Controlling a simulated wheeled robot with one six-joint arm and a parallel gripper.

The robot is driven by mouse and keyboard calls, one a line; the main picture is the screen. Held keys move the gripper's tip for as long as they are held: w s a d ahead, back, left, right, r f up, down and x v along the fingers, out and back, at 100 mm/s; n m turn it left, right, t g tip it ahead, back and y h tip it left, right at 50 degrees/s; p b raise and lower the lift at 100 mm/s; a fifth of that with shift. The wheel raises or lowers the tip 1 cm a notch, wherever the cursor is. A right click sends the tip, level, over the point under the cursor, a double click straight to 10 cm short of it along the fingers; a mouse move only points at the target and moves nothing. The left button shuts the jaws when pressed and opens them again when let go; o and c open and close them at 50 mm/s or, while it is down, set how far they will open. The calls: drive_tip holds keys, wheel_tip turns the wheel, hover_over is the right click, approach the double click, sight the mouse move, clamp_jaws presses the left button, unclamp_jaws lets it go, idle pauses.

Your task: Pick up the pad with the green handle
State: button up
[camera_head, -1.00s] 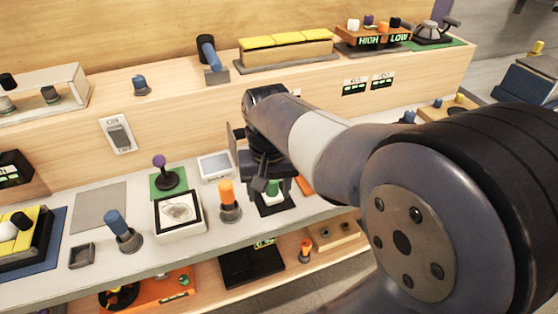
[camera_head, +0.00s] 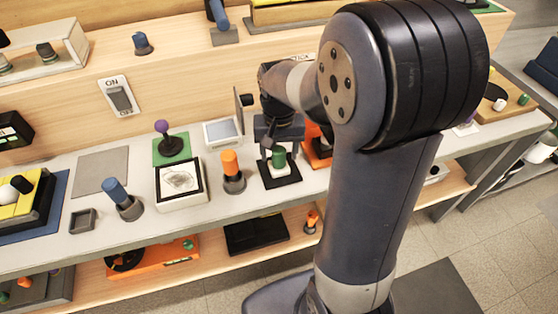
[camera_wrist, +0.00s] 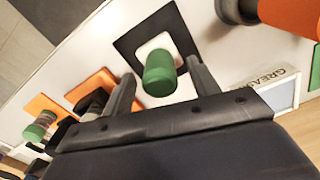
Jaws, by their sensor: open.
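The pad with the green handle (camera_head: 279,159) stands on a black frame-like base (camera_head: 294,181) on the grey shelf, to the right of the orange handle. In the wrist view, its green handle (camera_wrist: 160,74) rises from a white pad (camera_wrist: 152,47) inside the black square. My gripper (camera_head: 274,145) is at the pad, just above and behind it in the head view. In the wrist view, my gripper's fingers (camera_wrist: 163,88) are apart, one on each side of the green handle, with visible gaps. Nothing is held.
An orange handle (camera_head: 231,165) on a grey base stands close to the left. A small screen (camera_head: 222,133) is behind. An orange board with another green-topped handle (camera_wrist: 35,132) lies at the left of the wrist view. The shelf's front edge is close to the pad.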

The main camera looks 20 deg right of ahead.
drive_tip(key=shift+f, duration=0.95)
clamp_jaws()
